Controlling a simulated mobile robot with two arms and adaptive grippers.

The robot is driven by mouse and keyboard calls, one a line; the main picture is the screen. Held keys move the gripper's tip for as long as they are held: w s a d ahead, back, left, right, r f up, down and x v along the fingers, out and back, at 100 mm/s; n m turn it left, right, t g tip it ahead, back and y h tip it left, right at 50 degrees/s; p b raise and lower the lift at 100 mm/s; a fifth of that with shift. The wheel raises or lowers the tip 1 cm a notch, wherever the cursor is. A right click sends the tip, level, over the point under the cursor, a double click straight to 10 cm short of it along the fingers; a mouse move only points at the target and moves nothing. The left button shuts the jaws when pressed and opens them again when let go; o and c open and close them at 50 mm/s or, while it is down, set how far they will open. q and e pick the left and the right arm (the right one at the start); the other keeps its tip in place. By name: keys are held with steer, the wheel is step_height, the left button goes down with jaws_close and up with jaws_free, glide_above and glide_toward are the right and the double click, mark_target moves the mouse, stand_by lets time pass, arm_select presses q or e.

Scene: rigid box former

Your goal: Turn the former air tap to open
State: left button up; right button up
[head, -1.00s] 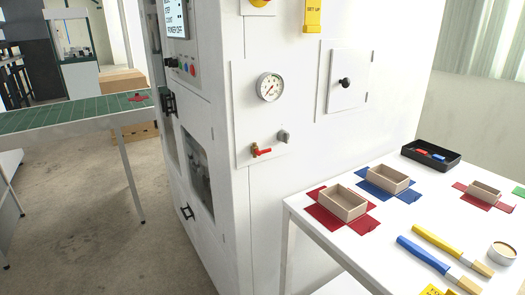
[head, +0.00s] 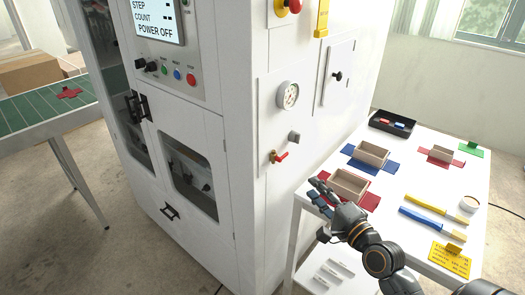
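The air tap (head: 279,157) has a red lever on a brass body. It sits low on the white panel on the side of the machine, below the round pressure gauge (head: 288,95) and a grey knob (head: 294,137). The lever points sideways to the right. My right gripper (head: 312,188) is over the near left corner of the white table, below and to the right of the tap and apart from it. Its fingers are spread with nothing between them. My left gripper is not in view.
The white table (head: 408,175) holds box trays on red and blue blanks, a black bin (head: 392,124), brushes and a yellow sign (head: 450,259). The machine screen (head: 158,20) reads POWER OFF. A green conveyor (head: 40,113) stands at left. Floor before the machine is clear.

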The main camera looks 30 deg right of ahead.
steer(key=r, duration=0.1)
steer(key=p, duration=0.2)
glide_toward(286, 156)
steer(key=w+p, duration=0.1)
steer(key=w, duration=0.6)
steer(key=shift+w+f+p, duration=0.1)
steer(key=shift+w+p, duration=0.25)
steer(key=shift+w, duration=0.2)
jaws_close()
